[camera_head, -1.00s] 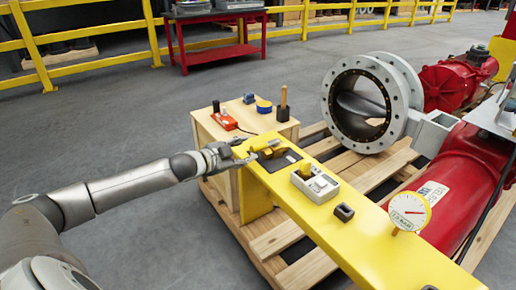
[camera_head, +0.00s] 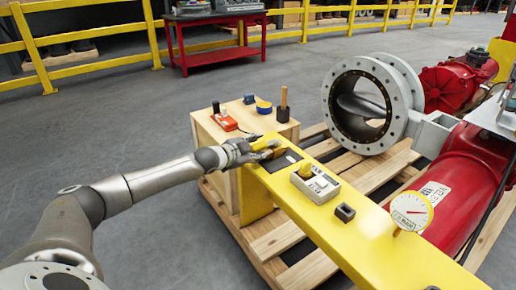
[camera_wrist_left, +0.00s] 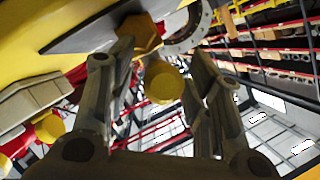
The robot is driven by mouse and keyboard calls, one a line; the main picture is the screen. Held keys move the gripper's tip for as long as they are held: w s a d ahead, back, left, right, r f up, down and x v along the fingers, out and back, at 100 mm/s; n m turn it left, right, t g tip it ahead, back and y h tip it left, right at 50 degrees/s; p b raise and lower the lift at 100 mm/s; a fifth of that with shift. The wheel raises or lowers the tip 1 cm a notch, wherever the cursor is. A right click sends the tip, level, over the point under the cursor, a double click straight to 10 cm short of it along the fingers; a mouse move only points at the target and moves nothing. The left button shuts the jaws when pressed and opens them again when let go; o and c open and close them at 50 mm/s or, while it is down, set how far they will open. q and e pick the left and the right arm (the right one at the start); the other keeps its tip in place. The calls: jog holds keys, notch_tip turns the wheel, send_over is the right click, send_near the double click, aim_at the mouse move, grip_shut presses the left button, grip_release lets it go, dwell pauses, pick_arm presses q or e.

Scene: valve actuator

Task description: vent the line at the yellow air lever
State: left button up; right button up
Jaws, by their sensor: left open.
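The yellow air lever (camera_head: 268,147) sits on a dark plate (camera_head: 284,160) at the far left end of the yellow beam (camera_head: 350,235). In the head view my left gripper (camera_head: 255,152) is right at the lever and covers part of it. In the left wrist view the lever's round yellow end (camera_wrist_left: 163,82) lies between the two spread fingers of my left gripper (camera_wrist_left: 162,75), with gaps showing. I cannot tell whether a finger touches it. A white-faced gauge (camera_head: 411,211) with a red needle stands by the beam. My right gripper is not in view.
A grey box with a yellow knob (camera_head: 315,185) and a small dark block (camera_head: 345,213) sit along the beam. A wooden crate (camera_head: 215,130) with tools is behind the lever. A flanged valve (camera_head: 360,105) and red actuator (camera_head: 460,185) stand right.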

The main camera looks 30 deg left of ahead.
pick_arm(q)
grip_shut()
dwell(0.4)
jog(key=shift+d, duration=0.15)
